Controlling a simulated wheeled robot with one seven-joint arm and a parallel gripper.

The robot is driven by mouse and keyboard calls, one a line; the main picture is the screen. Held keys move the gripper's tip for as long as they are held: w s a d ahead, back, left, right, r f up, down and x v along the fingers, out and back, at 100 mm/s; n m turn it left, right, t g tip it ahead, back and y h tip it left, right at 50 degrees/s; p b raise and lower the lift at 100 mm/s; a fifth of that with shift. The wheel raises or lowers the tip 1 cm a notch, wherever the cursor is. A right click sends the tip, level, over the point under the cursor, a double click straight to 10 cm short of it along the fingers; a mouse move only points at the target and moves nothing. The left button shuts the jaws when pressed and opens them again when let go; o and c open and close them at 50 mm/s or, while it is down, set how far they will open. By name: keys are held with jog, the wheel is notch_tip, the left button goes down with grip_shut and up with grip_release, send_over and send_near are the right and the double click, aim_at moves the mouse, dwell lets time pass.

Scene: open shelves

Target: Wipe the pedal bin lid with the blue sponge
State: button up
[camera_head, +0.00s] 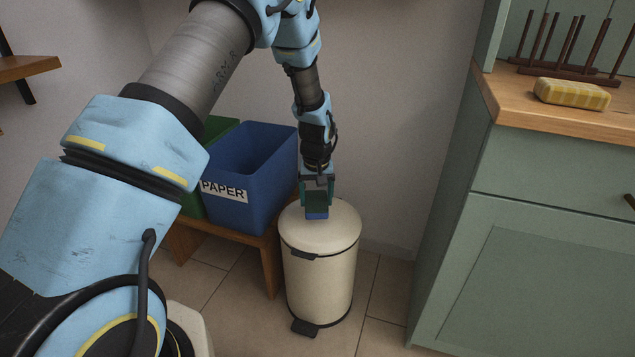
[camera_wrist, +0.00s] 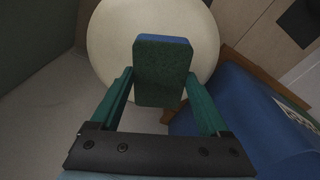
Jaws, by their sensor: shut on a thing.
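The cream pedal bin (camera_head: 318,275) stands on the floor with its round lid (camera_head: 340,222) closed and its black pedal at the front. My gripper (camera_head: 317,200) is above the left-centre part of the lid, pointing down. It is shut on the blue sponge (camera_head: 317,214), which has a dark green top face. In the wrist view the sponge (camera_wrist: 162,72) sits between the fingertips of my gripper (camera_wrist: 160,88), with the lid (camera_wrist: 112,40) behind it. The sponge's underside is at or very near the lid; I cannot tell whether it touches.
A blue paper box (camera_head: 245,190) and a green box (camera_head: 218,128) stand on a low wooden bench (camera_head: 268,245) left of the bin. A green cabinet (camera_head: 520,230) stands at the right.

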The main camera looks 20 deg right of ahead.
jog(key=shift+r+p, duration=1.25)
jog(key=shift+r, duration=0.8)
